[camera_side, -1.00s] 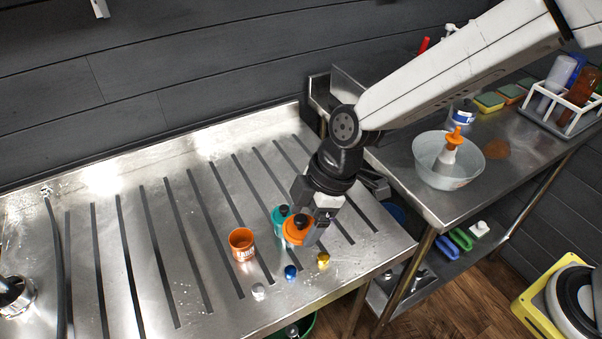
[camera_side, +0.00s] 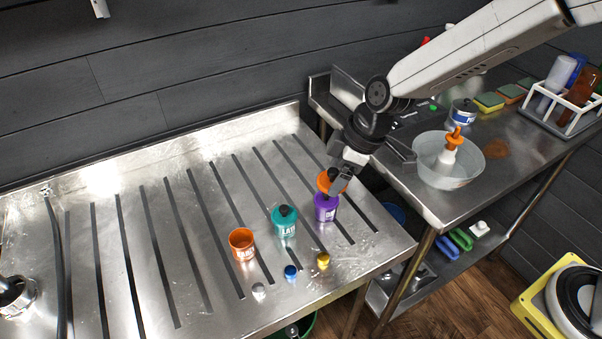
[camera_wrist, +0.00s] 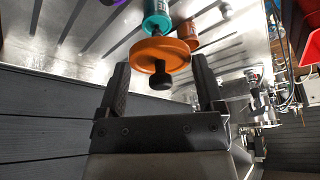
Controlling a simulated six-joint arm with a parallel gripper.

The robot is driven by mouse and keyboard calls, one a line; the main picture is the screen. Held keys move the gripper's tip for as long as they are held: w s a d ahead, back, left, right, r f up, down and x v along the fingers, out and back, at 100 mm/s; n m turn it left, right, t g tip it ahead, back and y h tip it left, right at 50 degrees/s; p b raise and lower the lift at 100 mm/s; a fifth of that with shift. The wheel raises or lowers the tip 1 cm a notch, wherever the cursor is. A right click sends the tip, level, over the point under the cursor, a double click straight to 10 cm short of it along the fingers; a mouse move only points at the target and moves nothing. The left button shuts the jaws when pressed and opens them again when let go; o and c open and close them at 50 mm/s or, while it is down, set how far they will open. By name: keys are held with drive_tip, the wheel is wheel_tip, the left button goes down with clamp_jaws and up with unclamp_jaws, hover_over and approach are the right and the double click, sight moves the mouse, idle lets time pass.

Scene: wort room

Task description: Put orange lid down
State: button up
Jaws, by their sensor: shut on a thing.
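The orange lid (camera_side: 326,183) with a black knob is held by my gripper (camera_side: 343,180). In the wrist view the orange lid (camera_wrist: 160,46) sits between the two fingers of my gripper (camera_wrist: 160,80), knob towards the camera. In the side view it overlaps the top of a purple tub (camera_side: 325,209); in the wrist view it appears apart from that tub, so contact cannot be told. An open orange tub (camera_side: 242,246) stands at the left. A teal tub (camera_side: 285,224) with a dark knob on top stands between them.
White (camera_side: 258,291), blue (camera_side: 290,272) and yellow (camera_side: 323,261) small pieces lie near the front edge of the slotted steel table (camera_side: 120,170). Its left side is largely clear. A second counter at right holds a bowl (camera_side: 448,172) with an orange-topped bottle.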

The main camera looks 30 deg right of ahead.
drive_tip(key=w+d+f+m+t+h, duration=0.1)
drive_tip(key=w+d+m+t+h, duration=0.2)
drive_tip(key=d+m, duration=1.2)
drive_tip(key=n, duration=0.6)
hover_over(359, 238)
drive_tip(key=s, duration=0.1)
drive_tip(key=shift+g, duration=0.4)
wheel_tip(359, 238, down, 12)
drive_tip(key=shift+s+r, duration=0.1)
drive_tip(key=shift+r, duration=0.05)
drive_tip(key=shift+f, duration=2.5)
